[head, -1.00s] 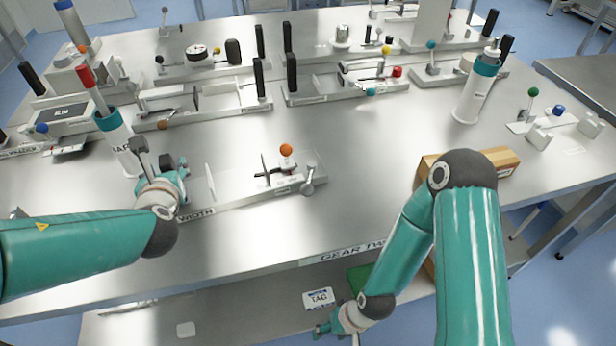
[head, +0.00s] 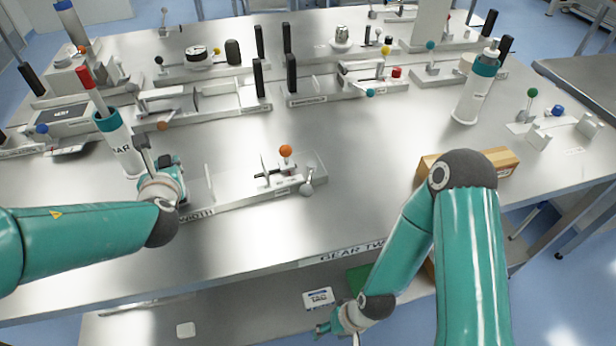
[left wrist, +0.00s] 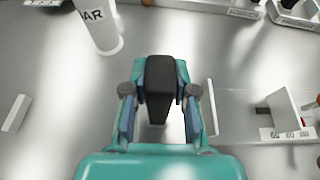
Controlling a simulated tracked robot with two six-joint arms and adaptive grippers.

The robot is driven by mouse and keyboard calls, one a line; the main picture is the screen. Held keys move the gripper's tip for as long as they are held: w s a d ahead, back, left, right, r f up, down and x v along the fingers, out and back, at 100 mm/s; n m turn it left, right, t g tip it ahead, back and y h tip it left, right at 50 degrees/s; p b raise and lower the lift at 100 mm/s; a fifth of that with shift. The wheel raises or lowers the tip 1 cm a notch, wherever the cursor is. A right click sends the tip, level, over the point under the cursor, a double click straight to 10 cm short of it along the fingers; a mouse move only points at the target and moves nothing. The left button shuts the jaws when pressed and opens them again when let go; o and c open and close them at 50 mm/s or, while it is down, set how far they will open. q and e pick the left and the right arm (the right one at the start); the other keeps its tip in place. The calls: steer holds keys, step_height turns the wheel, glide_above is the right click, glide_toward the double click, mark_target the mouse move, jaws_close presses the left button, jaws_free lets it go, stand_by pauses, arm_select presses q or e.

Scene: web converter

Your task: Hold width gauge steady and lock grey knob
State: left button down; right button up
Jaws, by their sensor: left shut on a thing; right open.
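The width gauge (head: 245,202) lies on the bench, a long metal base with a WIDTH label, upright plates and an orange knob (head: 286,151). A grey ball-ended knob (head: 306,190) stands at its right front end. My left gripper (head: 172,168) is at the gauge's left end. In the left wrist view its fingers (left wrist: 159,108) are shut around a black handle (left wrist: 160,78), which looks like the gauge's. The gauge's plates (left wrist: 285,112) show to the right there. My right gripper (head: 338,322) is open and empty, low in front of the bench's front edge, away from the gauge.
A white-and-teal bottle (head: 118,142) stands close behind my left gripper. Another bottle (head: 474,90) stands at the right, with a cardboard box (head: 490,163) in front. Several fixtures line the back. A TAG card (head: 319,298) lies below.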

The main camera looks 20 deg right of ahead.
stand_by(0.4)
arm_select(q)
steer(key=shift+r, duration=0.1)
steer(key=shift+s+f+b, duration=0.1)
steer(key=shift+f+b, duration=0.25)
steer(key=shift+b, duration=0.2)
